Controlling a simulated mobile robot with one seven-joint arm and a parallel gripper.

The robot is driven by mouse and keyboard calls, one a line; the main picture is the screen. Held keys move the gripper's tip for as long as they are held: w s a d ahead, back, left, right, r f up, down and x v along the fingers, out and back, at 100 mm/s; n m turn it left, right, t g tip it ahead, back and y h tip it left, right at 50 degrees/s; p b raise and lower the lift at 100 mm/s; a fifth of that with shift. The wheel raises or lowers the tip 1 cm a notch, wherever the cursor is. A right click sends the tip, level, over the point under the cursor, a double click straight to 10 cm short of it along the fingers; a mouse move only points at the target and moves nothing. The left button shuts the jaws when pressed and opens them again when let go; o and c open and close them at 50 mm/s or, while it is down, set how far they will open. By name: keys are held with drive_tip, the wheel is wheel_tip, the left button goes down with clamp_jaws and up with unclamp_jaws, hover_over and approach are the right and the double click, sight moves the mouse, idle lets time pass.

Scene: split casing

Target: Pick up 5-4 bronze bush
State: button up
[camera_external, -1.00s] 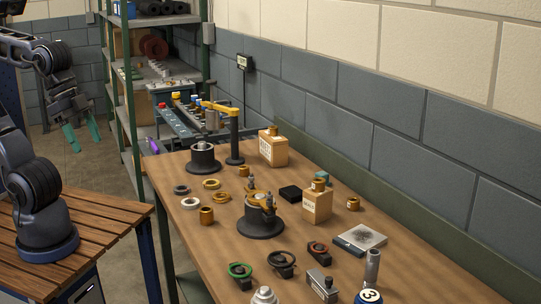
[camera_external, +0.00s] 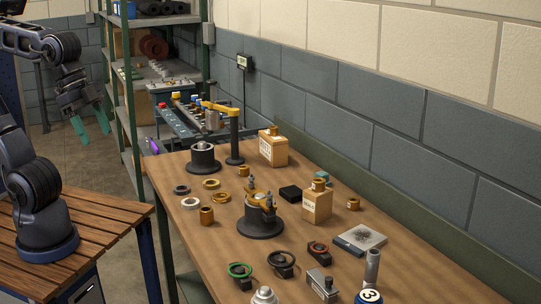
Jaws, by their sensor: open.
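Several bronze-coloured pieces lie on the wooden workbench (camera_external: 225,258). A bronze bush (camera_external: 206,215) stands at the left edge, a smaller one (camera_external: 243,171) stands farther back, and another (camera_external: 353,204) sits at the right. No 5-4 marking is readable, so I cannot tell which piece is the 5-4 bush. My gripper (camera_external: 94,126) is at the upper left, well away from the bench and its bushes. Its teal fingers point down, apart and empty.
Flat rings (camera_external: 211,184) lie near the bushes. A dark round fixture (camera_external: 260,224), a black-based housing (camera_external: 203,158), a yellow-topped post (camera_external: 235,135) and tan bottles (camera_external: 317,203) stand on the bench. A green shelf rack (camera_external: 128,100) stands behind. A slatted table (camera_external: 110,225) is beside my base.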

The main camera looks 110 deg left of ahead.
drive_tip(key=w+a+r+g, duration=0.1)
drive_tip(key=w+a+r, duration=0.25)
drive_tip(key=w, duration=0.55)
drive_tip(key=w+a+r+n, duration=0.15)
drive_tip(key=w+a, duration=0.25)
drive_tip(key=w, duration=0.5)
drive_tip(key=w+a+r+g, duration=0.1)
drive_tip(key=w+a+r, duration=0.25)
drive_tip(key=w, duration=0.55)
drive_tip(key=n+g, duration=0.2)
hover_over(354, 199)
wheel_tip(354, 199, down, 33)
drive_tip(key=f, duration=1.1)
drive_tip(key=shift+d, duration=0.4)
drive_tip(key=shift+r, duration=0.1)
drive_tip(key=c, duration=1.3)
